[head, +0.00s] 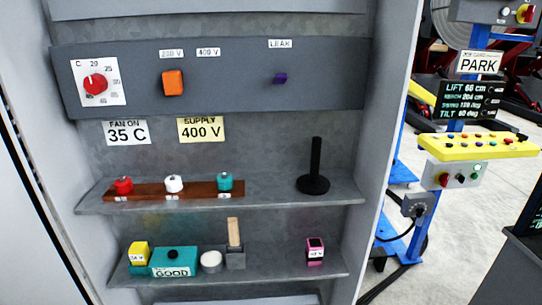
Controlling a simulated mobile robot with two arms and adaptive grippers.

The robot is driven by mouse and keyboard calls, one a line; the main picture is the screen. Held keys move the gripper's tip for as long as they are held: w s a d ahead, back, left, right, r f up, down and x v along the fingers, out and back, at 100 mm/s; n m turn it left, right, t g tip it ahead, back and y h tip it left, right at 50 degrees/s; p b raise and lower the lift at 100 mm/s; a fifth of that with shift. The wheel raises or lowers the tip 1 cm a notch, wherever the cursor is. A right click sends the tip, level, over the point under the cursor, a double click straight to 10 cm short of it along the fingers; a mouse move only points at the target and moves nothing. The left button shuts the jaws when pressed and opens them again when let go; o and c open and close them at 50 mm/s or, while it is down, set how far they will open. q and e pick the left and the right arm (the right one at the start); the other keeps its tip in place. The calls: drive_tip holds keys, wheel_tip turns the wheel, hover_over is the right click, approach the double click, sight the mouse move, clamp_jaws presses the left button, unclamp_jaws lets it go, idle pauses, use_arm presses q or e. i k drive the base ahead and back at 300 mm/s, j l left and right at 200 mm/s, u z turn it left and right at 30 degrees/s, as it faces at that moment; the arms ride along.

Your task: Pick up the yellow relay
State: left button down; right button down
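I cannot tell whether the two touch. A pink and black block (315,250) with a similar label stands toward the right of the same shelf. Neither of my grippers is in view.
Beside the teal box are a white round piece (211,261) and a grey block with a wooden handle (235,246). The upper shelf (270,196) above holds a wooden rack (150,191) and a black post (315,168). The cabinet's right wall (385,150) bounds the shelves.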

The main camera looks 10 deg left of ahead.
sight(140, 253)
drive_tip(key=u, duration=1.25)
